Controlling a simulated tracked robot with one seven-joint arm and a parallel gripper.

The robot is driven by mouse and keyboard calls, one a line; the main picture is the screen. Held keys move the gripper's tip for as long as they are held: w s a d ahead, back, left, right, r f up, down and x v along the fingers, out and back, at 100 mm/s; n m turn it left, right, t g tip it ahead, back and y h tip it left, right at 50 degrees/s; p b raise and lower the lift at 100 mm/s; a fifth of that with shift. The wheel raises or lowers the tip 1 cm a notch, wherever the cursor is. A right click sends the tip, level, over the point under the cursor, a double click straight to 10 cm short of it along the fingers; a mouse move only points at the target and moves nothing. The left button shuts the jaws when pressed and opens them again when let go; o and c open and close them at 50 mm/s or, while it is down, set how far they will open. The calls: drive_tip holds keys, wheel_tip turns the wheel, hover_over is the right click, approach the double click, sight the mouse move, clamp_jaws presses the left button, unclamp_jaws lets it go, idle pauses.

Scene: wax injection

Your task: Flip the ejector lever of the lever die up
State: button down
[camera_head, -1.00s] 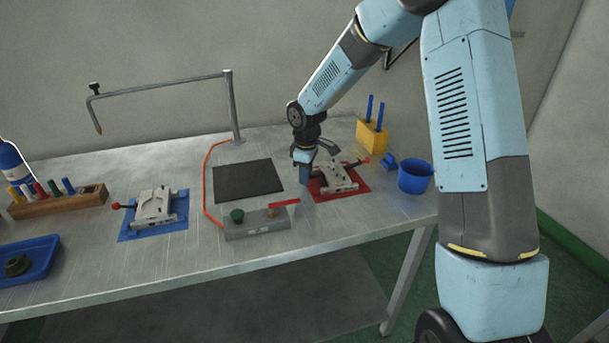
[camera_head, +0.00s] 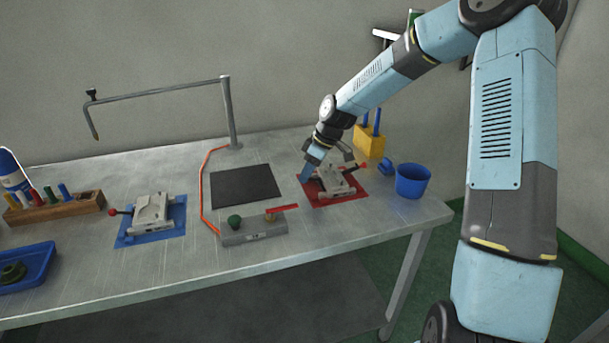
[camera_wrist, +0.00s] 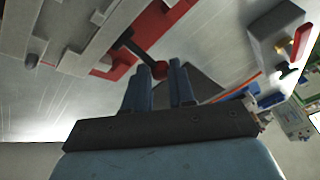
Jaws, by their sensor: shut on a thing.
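The grey metal die (camera_head: 338,181) lies on the red mat (camera_head: 352,193) at the right of the bench. It also shows in the wrist view (camera_wrist: 80,35), at upper left. A dark lever (camera_wrist: 138,50) runs from the die to a red ball knob (camera_wrist: 160,69). My gripper (camera_head: 305,177) is at the left side of this die, tilted. In the wrist view its two blue fingers (camera_wrist: 160,82) stand either side of the knob and are shut on it. In the head view the gripper hides this knob. Another red knob (camera_head: 363,165) shows at the die's right side.
A second die (camera_head: 152,213) with a red knob sits on a blue mat. A blue cup (camera_head: 412,180) and yellow holder (camera_head: 369,141) are right of the red mat.

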drive_tip(key=shift+d+f, duration=0.15)
drive_tip(key=shift+d, duration=0.3)
drive_tip(key=c, duration=1.2)
unclamp_jaws()
drive_tip(key=shift+o, duration=1.4)
drive_tip(key=shift+a, duration=0.2)
drive_tip(key=v, duration=1.4)
drive_tip(key=shift+d, duration=0.2)
drive_tip(key=shift+w+f, duration=0.1)
drive_tip(key=shift+f, duration=0.05)
